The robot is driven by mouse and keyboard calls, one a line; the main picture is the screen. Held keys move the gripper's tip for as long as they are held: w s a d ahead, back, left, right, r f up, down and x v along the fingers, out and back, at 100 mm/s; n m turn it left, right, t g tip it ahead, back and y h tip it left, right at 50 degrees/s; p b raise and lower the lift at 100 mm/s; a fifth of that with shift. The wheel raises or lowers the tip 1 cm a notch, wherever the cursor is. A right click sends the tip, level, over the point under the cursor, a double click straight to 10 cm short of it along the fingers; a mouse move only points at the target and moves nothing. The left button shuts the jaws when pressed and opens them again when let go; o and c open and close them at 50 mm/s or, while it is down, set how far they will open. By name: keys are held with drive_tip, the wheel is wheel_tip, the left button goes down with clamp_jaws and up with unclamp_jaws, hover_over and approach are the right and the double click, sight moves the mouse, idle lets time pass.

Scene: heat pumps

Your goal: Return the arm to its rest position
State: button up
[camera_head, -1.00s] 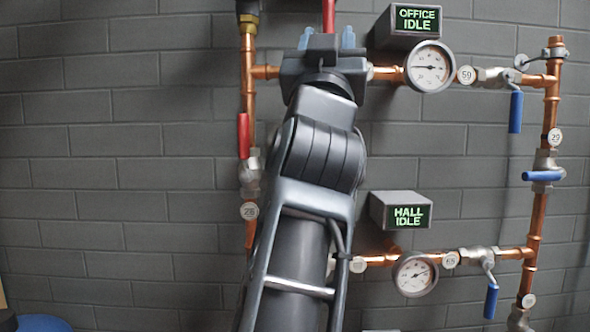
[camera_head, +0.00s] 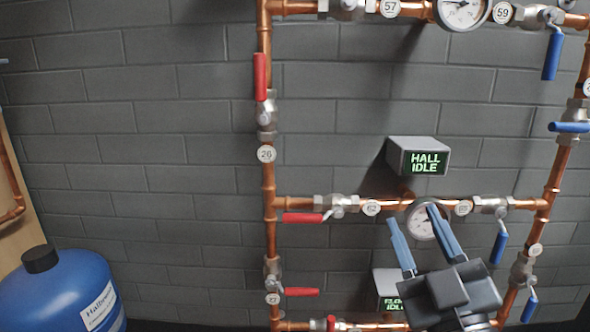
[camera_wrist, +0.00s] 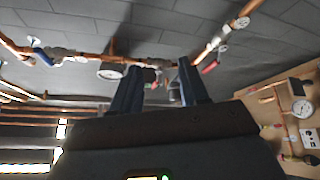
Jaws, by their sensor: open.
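My gripper (camera_head: 420,232) is at the lower right of the head view, its two blue fingers apart and pointing up, with nothing between them. It overlaps the lower gauge (camera_head: 424,220) in the picture and partly hides the display marked FLO (camera_head: 388,284). In the wrist view the two dark fingers (camera_wrist: 156,85) stand apart and empty, with the pipes beyond them. My upper arm is not seen in the head view.
Copper pipes (camera_head: 268,190) with red-handled valves (camera_head: 261,77) and blue-handled valves (camera_head: 551,57) run along the grey brick wall. The HALL IDLE display (camera_head: 418,157) sits on the wall above my gripper. A blue tank (camera_head: 55,295) stands at the lower left. The wall between tank and pipes is bare.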

drive_tip(key=s+d+f+m+g+h+p, duration=0.1)
drive_tip(key=s+d+f+g, duration=0.15)
drive_tip(key=s+f, duration=0.55)
drive_tip(key=s+d+f+m+g, duration=0.15)
drive_tip(key=s+d+f, duration=0.25)
drive_tip(key=s+f, duration=0.5)
drive_tip(key=s+m+g+h+p, duration=0.1)
drive_tip(key=s+m+g, duration=0.3)
drive_tip(key=s, duration=1.6)
drive_tip(key=shift+s+a+m+g+h, duration=0.35)
drive_tip(key=shift+s+m+g+h, duration=0.1)
drive_tip(key=shift+h, duration=0.45)
drive_tip(key=shift+w, duration=0.1)
